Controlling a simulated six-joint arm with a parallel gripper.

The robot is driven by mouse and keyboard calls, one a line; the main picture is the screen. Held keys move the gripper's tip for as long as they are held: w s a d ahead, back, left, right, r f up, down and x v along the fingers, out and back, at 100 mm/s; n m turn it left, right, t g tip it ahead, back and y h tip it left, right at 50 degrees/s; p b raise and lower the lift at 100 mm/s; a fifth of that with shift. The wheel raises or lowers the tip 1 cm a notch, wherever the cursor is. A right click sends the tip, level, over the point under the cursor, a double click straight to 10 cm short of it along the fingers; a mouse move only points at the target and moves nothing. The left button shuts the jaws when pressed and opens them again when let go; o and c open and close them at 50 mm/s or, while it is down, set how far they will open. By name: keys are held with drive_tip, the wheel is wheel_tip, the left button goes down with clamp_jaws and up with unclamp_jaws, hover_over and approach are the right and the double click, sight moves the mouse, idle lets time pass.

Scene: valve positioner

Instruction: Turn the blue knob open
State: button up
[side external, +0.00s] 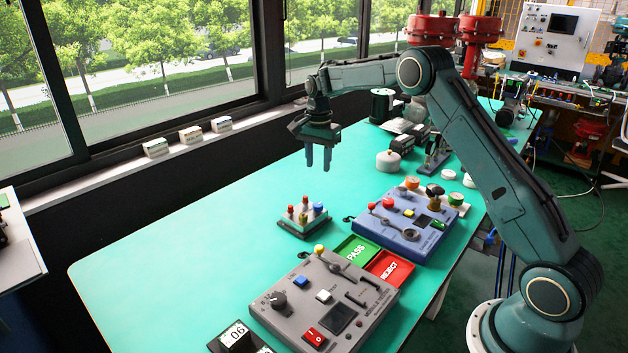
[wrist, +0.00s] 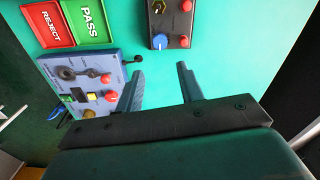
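The blue knob (side external: 318,206) sits on a small dark control box (side external: 291,228) with red buttons, on the green table. In the wrist view the blue knob (wrist: 159,41) is at the lower left corner of that box, beyond my fingertips. Its pointer direction is too small to read surely. My gripper (side external: 318,168) hangs above the table, fingers pointing down, higher than the box and apart from it. In the wrist view my gripper (wrist: 160,70) shows two separated fingers with only green table between them. It is open and empty.
A blue-grey panel (side external: 399,238) with levers and buttons stands right of the box. A green PASS tray (side external: 356,250) and red REJECT tray (side external: 390,268) lie nearby. A grey panel (side external: 350,293) is in front. The table's left part is clear.

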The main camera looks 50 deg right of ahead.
sight(318, 204)
wheel_tip(318, 204, down, 13)
drive_tip(key=shift+f, duration=0.2)
idle(0.5)
drive_tip(key=c, duration=0.7)
